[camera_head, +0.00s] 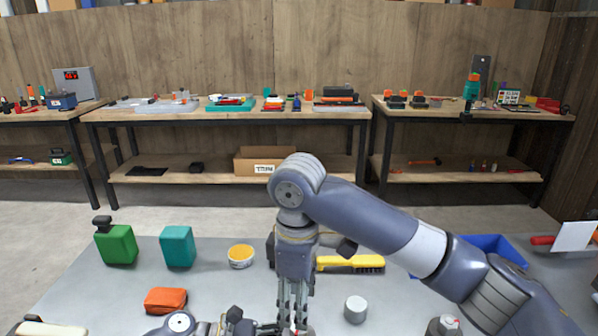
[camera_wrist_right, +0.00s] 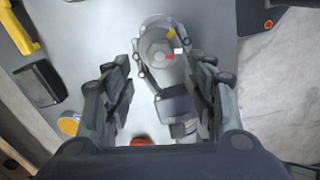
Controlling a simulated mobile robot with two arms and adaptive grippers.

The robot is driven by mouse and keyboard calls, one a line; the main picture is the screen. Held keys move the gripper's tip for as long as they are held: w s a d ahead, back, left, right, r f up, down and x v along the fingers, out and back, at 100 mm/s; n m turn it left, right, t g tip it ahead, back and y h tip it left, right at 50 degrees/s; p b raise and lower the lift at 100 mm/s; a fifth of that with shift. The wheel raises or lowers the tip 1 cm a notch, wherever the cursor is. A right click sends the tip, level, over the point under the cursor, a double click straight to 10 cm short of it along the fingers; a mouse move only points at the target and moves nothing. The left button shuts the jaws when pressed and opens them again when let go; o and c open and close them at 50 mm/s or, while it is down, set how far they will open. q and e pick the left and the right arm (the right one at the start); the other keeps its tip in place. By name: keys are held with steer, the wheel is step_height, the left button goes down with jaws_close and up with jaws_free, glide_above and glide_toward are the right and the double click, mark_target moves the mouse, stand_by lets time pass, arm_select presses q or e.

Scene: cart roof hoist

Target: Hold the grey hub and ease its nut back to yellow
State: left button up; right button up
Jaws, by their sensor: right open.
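The grey hub (camera_wrist_right: 155,38) is a round disc in the right wrist view, with a smaller round nut (camera_wrist_right: 157,57) at its middle. A yellow mark (camera_wrist_right: 171,34) lies near the rim; a red mark (camera_wrist_right: 169,57) and a white mark show near the nut. My left gripper (camera_wrist_right: 163,70) comes from below in that view, its fingers on both sides of the hub and seemingly against it. My right gripper (camera_head: 297,324) points down above the hub. Its fingers are spread and empty in the wrist view (camera_wrist_right: 160,95). The head view mostly hides the hub at its bottom edge.
The grey table holds a green canister (camera_head: 117,245), a teal canister (camera_head: 177,247), a yellow-topped tin (camera_head: 240,256), an orange pouch (camera_head: 165,300), a yellow brush (camera_head: 350,262), a grey cylinder (camera_head: 355,309) and a blue bin (camera_head: 490,246). Workbenches line the back wall.

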steer(key=shift+d+r+n, duration=0.1)
steer(key=shift+r+n, duration=0.5)
steer(key=shift+n, duration=0.6)
steer(key=shift+f, duration=3.85)
steer(key=c, duration=1)
steer(key=shift+n, duration=1.2)
